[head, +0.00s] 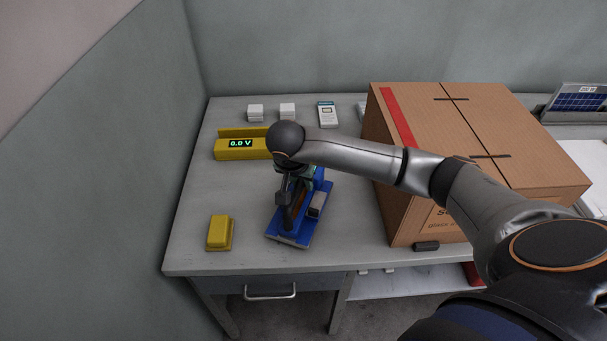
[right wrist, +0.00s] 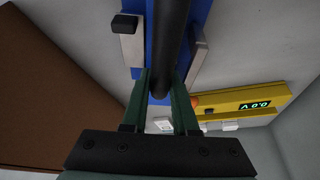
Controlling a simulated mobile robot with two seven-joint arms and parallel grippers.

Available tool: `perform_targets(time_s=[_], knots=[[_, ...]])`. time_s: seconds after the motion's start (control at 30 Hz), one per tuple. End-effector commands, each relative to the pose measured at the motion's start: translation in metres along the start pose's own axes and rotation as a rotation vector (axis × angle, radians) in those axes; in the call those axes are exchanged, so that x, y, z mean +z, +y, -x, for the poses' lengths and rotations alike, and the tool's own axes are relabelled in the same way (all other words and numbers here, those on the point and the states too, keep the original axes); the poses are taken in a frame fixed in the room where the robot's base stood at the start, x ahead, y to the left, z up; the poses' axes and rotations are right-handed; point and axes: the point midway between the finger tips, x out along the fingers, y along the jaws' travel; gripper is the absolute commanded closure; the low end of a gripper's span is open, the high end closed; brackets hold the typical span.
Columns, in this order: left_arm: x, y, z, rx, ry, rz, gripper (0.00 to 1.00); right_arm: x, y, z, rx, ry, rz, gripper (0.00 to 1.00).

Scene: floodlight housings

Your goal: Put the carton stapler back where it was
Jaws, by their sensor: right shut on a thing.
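The carton stapler (head: 289,236) is blue with a thick black bar handle and pale metal parts. It is over the left half of the grey table, in front of the yellow meter. My right gripper (head: 292,180) comes down on it from above, and my arm hides part of it. In the right wrist view, the green fingers (right wrist: 160,95) are shut on the black handle (right wrist: 172,45), with the blue body (right wrist: 199,14) beyond. I cannot tell whether the stapler touches the table. My left gripper is not in view.
A yellow meter reading 0.0 V (head: 228,154) stands behind the stapler, and a yellow block (head: 219,233) lies to its left. A large carton (head: 475,120) fills the table's right side. Two white blocks (head: 255,112) and a white device (head: 327,115) are at the back. The left front is mostly clear.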

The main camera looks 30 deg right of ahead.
Motion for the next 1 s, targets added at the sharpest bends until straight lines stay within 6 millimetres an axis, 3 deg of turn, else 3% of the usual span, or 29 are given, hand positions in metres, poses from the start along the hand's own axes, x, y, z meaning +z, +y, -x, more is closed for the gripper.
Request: perform_targets(time_s=[0.47, 0.5, 0.7, 0.77, 1.0], knots=[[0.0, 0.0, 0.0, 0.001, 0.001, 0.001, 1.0, 0.003, -0.002, -0.012, -0.007, 0.007, -0.004, 1.0], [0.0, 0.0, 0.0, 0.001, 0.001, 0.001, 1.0, 0.005, 0.0, -0.014, -0.001, 0.002, -0.001, 0.7], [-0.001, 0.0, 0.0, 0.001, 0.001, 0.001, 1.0, 0.005, 0.0, -0.013, -0.001, 0.002, -0.001, 0.48], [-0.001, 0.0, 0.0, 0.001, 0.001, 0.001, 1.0, 0.005, 0.0, -0.013, -0.001, 0.002, -0.001, 0.43], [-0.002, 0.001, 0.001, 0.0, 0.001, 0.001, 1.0, 0.004, 0.0, -0.012, -0.001, 0.001, -0.001, 0.43]])
